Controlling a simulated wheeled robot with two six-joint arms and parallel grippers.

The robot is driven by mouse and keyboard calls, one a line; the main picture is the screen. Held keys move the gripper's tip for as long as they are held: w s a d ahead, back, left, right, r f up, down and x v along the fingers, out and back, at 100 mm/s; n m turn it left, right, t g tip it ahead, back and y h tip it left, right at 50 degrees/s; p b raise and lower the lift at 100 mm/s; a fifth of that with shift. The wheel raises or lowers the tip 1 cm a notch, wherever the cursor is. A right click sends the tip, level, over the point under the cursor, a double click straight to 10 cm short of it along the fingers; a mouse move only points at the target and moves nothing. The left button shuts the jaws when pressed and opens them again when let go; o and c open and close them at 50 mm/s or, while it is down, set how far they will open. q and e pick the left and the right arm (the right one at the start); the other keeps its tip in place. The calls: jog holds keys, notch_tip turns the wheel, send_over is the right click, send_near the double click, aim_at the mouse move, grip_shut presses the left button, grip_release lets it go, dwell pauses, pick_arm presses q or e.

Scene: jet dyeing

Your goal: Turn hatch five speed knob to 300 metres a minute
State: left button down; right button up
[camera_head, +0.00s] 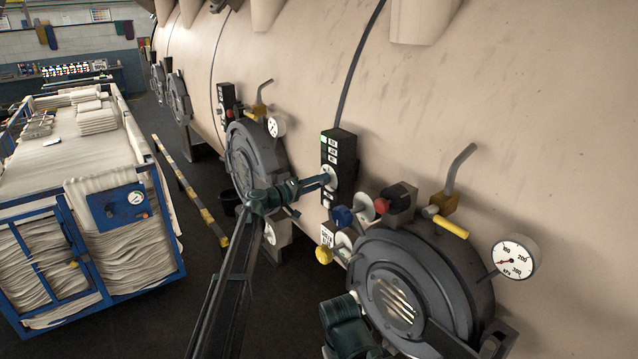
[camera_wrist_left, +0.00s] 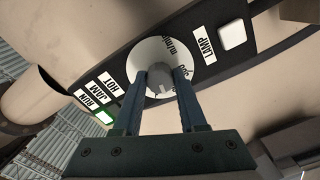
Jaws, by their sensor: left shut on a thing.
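The hatch control panel (camera_head: 337,150) is a narrow black box on the vessel wall, with small white labels. My left gripper (camera_head: 325,179) reaches it from the left in the head view. In the left wrist view the grey speed knob (camera_wrist_left: 158,79) sits on a white round dial (camera_wrist_left: 150,52) with partly readable markings. My left gripper (camera_wrist_left: 160,85) is shut on this knob, one finger on each side. The fingers and knob cover the lower dial, and I cannot read the pointer's setting. A dark green ribbed part (camera_head: 345,325) at the bottom may be my right arm; no right fingertips show.
A round hatch (camera_head: 400,295) with a pressure gauge (camera_head: 515,257), a yellow handle (camera_head: 451,228) and a blue knob (camera_head: 342,216) stands close by at lower right. Another hatch (camera_head: 250,155) is behind. A cloth-laden blue cart (camera_head: 170,235) stands left. A LAMP label (camera_wrist_left: 208,42) adjoins a white button (camera_wrist_left: 232,36).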

pick_arm(q)
jog(key=n, duration=1.3)
jog(key=shift+n, duration=0.4)
dwell(0.4)
jog(key=shift+c, duration=2.3)
grip_release()
jog(key=shift+r, duration=0.1)
jog(key=v, duration=1.4)
